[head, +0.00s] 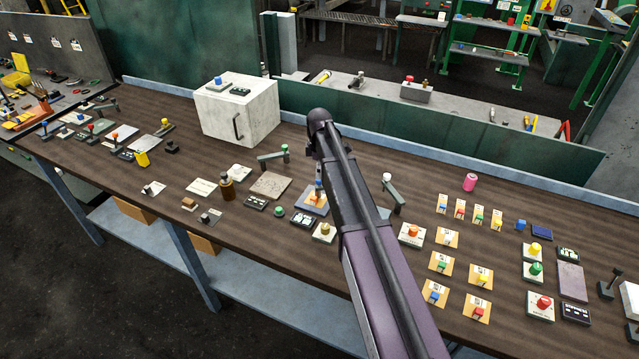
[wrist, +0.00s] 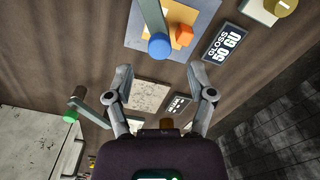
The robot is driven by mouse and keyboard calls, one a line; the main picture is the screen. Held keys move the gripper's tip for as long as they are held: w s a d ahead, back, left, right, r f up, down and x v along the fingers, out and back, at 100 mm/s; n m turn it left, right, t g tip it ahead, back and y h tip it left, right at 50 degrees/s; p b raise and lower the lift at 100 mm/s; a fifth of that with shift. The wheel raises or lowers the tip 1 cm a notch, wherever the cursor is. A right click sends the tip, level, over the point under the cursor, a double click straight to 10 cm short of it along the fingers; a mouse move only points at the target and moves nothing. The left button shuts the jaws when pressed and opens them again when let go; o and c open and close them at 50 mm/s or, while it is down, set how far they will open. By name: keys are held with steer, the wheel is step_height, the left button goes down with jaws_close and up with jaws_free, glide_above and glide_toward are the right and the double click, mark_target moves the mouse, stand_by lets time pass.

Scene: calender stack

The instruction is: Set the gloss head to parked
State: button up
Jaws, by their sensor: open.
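In the wrist view a grey swing arm with a round blue knob (wrist: 158,46) lies over a blue-grey plate (wrist: 135,38); I take it for the gloss head. A yellow-orange piece and an orange block (wrist: 183,34) are beside it on the plate. A dark display (wrist: 228,42) next to the plate reads "GLOSS 50 GU". My gripper (wrist: 158,74) is open and empty, its fingers spread just short of the blue knob, not visibly touching it. In the head view the plate (head: 313,206) is partly hidden by my arm, and my gripper is not clearly seen.
A green-knobbed lever (wrist: 70,116) and a speckled slab (wrist: 150,97) are near my gripper. A tan dial (head: 323,232) stands by the display (head: 302,220). A white box (head: 238,110) is at the back; several buttons and cards fill the right.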

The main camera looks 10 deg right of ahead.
steer(key=shift+f+b, duration=1.7)
steer(key=shift+f, duration=0.3)
jaws_close()
